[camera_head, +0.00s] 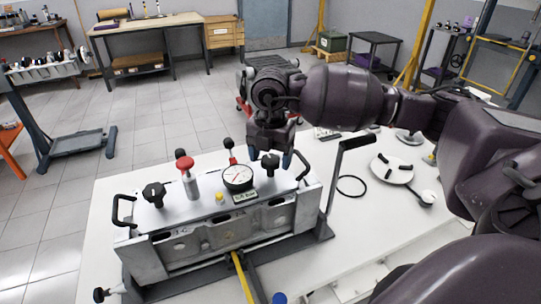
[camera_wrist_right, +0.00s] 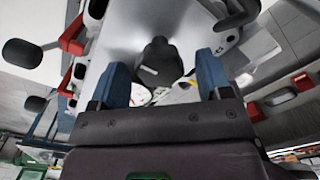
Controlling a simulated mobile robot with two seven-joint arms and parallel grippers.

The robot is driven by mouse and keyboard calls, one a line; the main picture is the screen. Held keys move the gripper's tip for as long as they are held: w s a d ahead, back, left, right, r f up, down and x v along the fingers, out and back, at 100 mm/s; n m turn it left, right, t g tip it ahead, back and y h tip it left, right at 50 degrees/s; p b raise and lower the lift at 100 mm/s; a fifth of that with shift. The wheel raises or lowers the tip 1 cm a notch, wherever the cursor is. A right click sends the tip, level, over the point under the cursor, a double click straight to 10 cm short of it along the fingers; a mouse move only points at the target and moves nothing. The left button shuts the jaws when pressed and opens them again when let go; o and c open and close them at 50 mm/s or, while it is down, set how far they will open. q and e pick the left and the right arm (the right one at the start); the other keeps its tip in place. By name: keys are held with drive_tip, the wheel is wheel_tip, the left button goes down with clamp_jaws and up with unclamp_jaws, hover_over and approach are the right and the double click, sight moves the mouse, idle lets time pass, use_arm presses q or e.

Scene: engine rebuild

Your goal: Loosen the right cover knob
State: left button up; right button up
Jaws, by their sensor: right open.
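The right cover knob (camera_head: 270,165) is black and stands on the right end of the silver cover (camera_head: 208,209). The matching left knob (camera_head: 154,194) is at the cover's left end. My right gripper (camera_head: 269,155) is just above and around the right knob in the head view. In the right wrist view, the dark knob (camera_wrist_right: 160,63) lies between and a little beyond the two blue fingertips of the open gripper (camera_wrist_right: 163,78). A gap shows on both sides, and I see no contact. The knob's base is partly hidden. My left gripper is not in view.
A dial gauge (camera_head: 238,177) and a red-topped valve (camera_head: 187,172) stand on the cover beside the knob. A black handle (camera_head: 304,166) is close on its right, with a tall lever (camera_head: 343,165) beyond. The white table (camera_head: 345,215) has free room at right.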

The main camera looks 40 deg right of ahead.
drive_tip(key=shift+c, duration=0.4)
drive_tip(key=c, duration=0.8)
drive_tip(key=shift+c, duration=0.2)
